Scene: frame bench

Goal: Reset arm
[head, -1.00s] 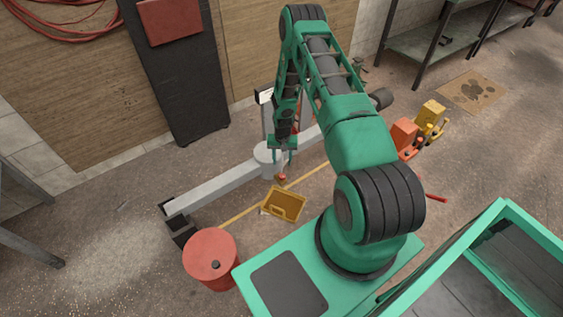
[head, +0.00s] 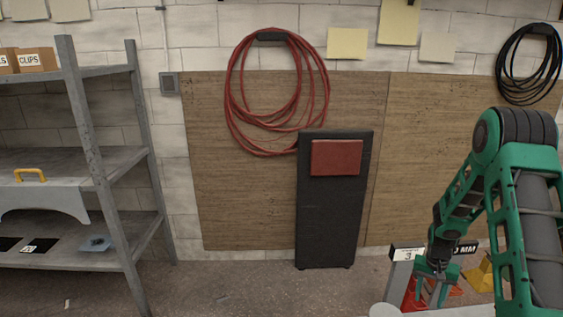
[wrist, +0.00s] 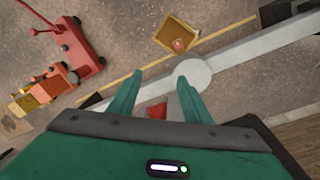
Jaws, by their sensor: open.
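My gripper (head: 434,282) hangs from my green arm at the lower right of the head view, fingers pointing down. In the wrist view its two green fingers (wrist: 158,95) stand apart with nothing clasped between them. Beyond the fingertips are a long grey beam (wrist: 240,55) with a round grey disc and a small red piece (wrist: 157,111). A yellow tray (wrist: 177,34) with a small red item on it lies on the floor past the beam.
A red floor jack (wrist: 80,50) and orange and yellow equipment (wrist: 50,85) stand left in the wrist view. The head view shows a black creeper board (head: 335,230) against the wall and grey shelving (head: 90,165) at left. The floor between them is open.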

